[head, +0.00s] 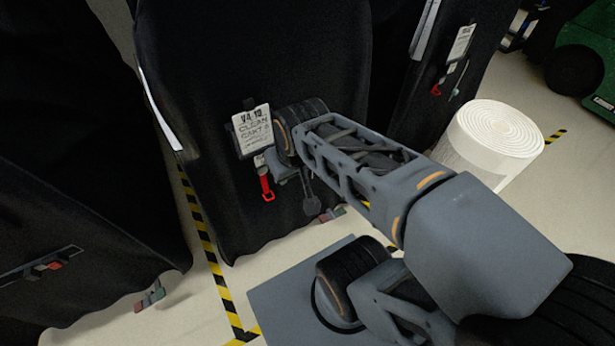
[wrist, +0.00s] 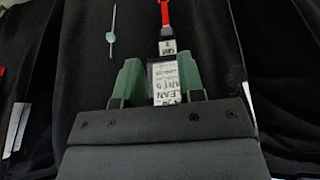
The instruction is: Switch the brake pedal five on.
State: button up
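In the head view my arm mostly hides the gripper. No pedal shows in the wrist view.
A red strap (head: 267,188) hangs below the label. Another covered cart with a pedal (head: 150,295) stands left, another at right. A white roll (head: 498,135) stands right of my arm. Yellow-black tape (head: 205,235) marks the floor. A green machine (head: 590,55) is far right.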

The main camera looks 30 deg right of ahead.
aim_at(332, 215)
jog(key=u, duration=1.8)
jog(key=k, duration=0.55)
jog(key=z, duration=1.5)
jog(key=i, duration=0.5)
jog(key=z, duration=0.05)
